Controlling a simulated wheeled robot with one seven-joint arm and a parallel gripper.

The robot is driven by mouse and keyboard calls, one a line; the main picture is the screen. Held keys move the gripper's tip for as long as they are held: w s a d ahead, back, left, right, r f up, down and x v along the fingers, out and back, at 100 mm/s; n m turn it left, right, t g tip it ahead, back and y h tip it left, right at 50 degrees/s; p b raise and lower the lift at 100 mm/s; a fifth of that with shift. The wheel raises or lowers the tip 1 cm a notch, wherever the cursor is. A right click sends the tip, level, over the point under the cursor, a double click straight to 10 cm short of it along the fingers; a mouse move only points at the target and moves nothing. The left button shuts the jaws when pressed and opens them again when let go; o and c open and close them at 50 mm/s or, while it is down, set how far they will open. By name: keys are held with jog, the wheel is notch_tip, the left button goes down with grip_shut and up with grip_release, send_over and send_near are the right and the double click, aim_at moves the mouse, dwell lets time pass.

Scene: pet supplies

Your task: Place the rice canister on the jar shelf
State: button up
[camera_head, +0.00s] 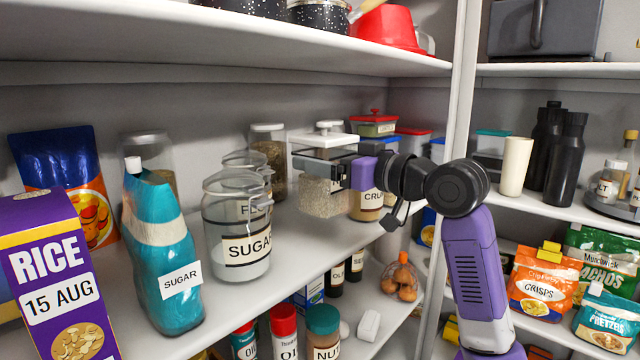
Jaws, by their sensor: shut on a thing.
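The rice canister (322,198) is a clear square container of pale grains with a white lid, upright. Its label is mostly hidden by my gripper (322,160), which is shut on it just below the lid, reaching in from the right. The canister is at the jar shelf (290,262), between a tall grain jar and a jar labelled CRU; I cannot tell whether its base touches the shelf. The sugar jar (238,250) stands to its left, with the flour jar (243,165) partly hidden behind.
A teal sugar bag (165,255) and purple rice box (55,275) stand on the left. The CRU jar (366,203) is close right of the canister. The upper shelf (270,35) hangs overhead, and a white post (462,90) stands right. Shelf front is bare before the canister.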

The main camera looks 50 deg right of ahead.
aim_at(325, 184)
jog(key=shift+f, duration=2.25)
jog(key=shift+f, duration=0.2)
jog(key=o, duration=2)
jog(key=shift+c, duration=0.2)
jog(key=shift+r, duration=0.1)
jog(key=s+b, duration=0.2)
jog(key=s, duration=1)
jog(key=shift+d, duration=0.15)
jog(key=shift+r, duration=0.1)
